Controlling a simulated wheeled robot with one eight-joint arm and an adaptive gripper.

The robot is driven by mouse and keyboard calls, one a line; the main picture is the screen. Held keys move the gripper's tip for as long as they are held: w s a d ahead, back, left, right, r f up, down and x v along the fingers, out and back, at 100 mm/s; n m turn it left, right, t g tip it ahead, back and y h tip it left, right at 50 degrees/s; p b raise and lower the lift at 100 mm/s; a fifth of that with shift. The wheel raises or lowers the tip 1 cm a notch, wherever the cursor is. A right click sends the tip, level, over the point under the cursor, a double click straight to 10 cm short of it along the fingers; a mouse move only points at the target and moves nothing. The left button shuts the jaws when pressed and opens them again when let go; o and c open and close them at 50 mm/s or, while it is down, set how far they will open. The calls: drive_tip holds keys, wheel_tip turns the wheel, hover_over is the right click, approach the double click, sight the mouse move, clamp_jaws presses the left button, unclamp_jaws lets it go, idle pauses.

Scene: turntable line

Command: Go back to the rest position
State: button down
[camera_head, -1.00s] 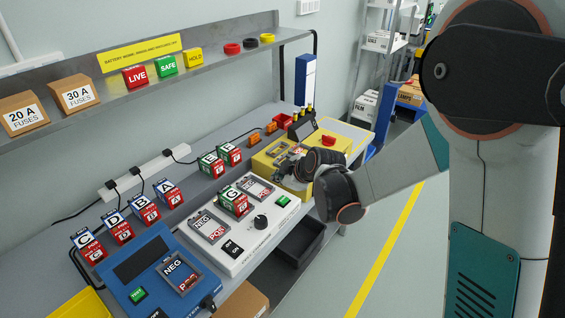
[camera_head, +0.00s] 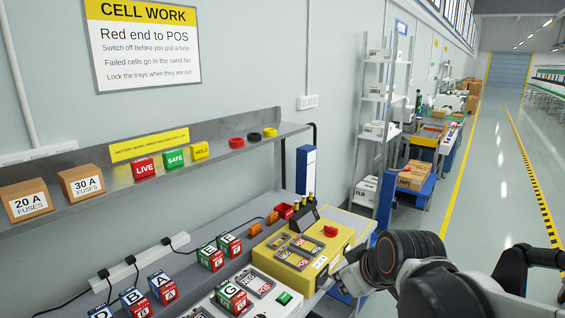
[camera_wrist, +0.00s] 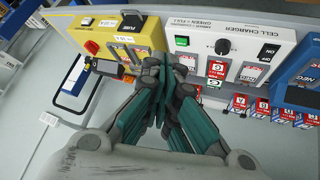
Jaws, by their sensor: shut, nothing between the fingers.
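My gripper (camera_wrist: 167,66) is shut and empty in the wrist view, its dark fingertips together in front of the bench edge. They show between the yellow unit (camera_wrist: 126,40) and the white cell charger (camera_wrist: 244,27), and I cannot tell how far off they are. In the head view my arm is folded low at the right of the bench, close to the yellow unit (camera_head: 337,241); the fingers are not clear there.
The bench carries the white charger (camera_head: 262,302) with cell G (camera_head: 231,296) on it, and several more lettered cells behind. A shelf (camera_head: 217,153) with fuse boxes (camera_head: 27,201) runs above. A rack (camera_head: 382,130) stands beyond. The aisle floor (camera_head: 488,200) at right is clear.

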drive_tip(key=s+d+m+h, duration=0.1)
drive_tip(key=s+d+m, duration=0.2)
drive_tip(key=s, duration=0.4)
drive_tip(key=s+d+m+h, duration=0.1)
drive_tip(key=s+d+m, duration=0.2)
drive_tip(key=s, duration=0.4)
drive_tip(key=shift+d, duration=0.4)
